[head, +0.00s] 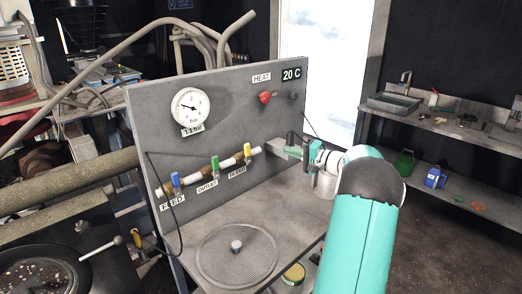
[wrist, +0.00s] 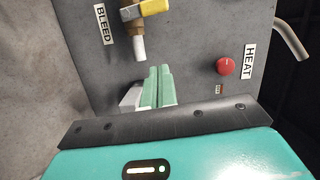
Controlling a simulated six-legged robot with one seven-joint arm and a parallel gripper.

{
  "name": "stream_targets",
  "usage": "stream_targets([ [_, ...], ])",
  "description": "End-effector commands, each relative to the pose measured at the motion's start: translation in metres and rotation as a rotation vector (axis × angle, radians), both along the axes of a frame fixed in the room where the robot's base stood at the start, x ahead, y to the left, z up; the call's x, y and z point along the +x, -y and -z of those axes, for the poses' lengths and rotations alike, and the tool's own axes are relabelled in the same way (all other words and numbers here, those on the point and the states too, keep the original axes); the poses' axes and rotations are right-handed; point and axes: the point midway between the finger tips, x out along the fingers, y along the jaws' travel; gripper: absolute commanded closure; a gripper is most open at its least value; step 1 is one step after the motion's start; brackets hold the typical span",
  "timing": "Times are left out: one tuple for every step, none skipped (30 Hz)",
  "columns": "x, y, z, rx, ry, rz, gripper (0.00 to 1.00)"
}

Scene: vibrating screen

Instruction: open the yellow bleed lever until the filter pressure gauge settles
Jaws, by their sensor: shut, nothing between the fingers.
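The yellow bleed lever (head: 247,150) stands upright on the right end of a brass and white pipe on the grey panel. It also shows at the top edge of the wrist view (wrist: 153,7), partly cut off, above a white spout (wrist: 139,48). The filter pressure gauge (head: 191,107) is a white dial at the panel's upper left, with a label below reading about 1.3 bar. My gripper (head: 278,150) is just right of the lever, apart from it. Its pale green fingers (wrist: 158,85) are together and empty, below and right of the lever in the wrist view.
The green outlet lever (head: 215,163) and blue feed lever (head: 176,180) stand left on the same pipe. A red heat knob (head: 265,97) is above right. A round mesh screen (head: 237,256) lies on the bench below. A black cable hangs at the panel's left.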

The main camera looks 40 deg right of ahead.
Motion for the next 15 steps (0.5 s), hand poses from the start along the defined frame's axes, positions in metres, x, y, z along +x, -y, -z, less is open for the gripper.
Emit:
stream_targets([
  [0.004,-0.002,0.0,0.001,0.0,-0.002,1.0],
  [0.006,-0.002,0.0,0.001,0.0,-0.001,1.0],
  [0.011,-0.004,0.001,0.001,0.0,-0.002,1.0],
  [0.015,-0.005,0.001,0.001,0.0,-0.002,1.0],
  [0.02,-0.006,0.0,0.001,0.0,-0.001,1.0],
  [0.027,-0.008,0.0,0.001,0.0,0.0,1.0],
  [0.032,-0.009,0.001,0.001,0.001,-0.001,1.0],
  [0.038,-0.011,0.001,0.002,0.0,-0.001,1.0],
  [0.045,-0.013,0.001,0.002,0.0,0.0,1.0],
  [0.05,-0.014,0.001,0.002,0.0,0.0,1.0],
  [0.056,-0.016,0.001,0.002,0.0,-0.001,1.0],
  [0.063,-0.018,0.002,0.001,0.0,-0.001,1.0],
  [0.067,-0.019,0.001,0.001,0.0,-0.001,1.0],
  [0.072,-0.02,0.002,0.001,0.0,-0.001,1.0],
  [0.078,-0.022,0.002,0.001,0.0,-0.002,1.0],
])
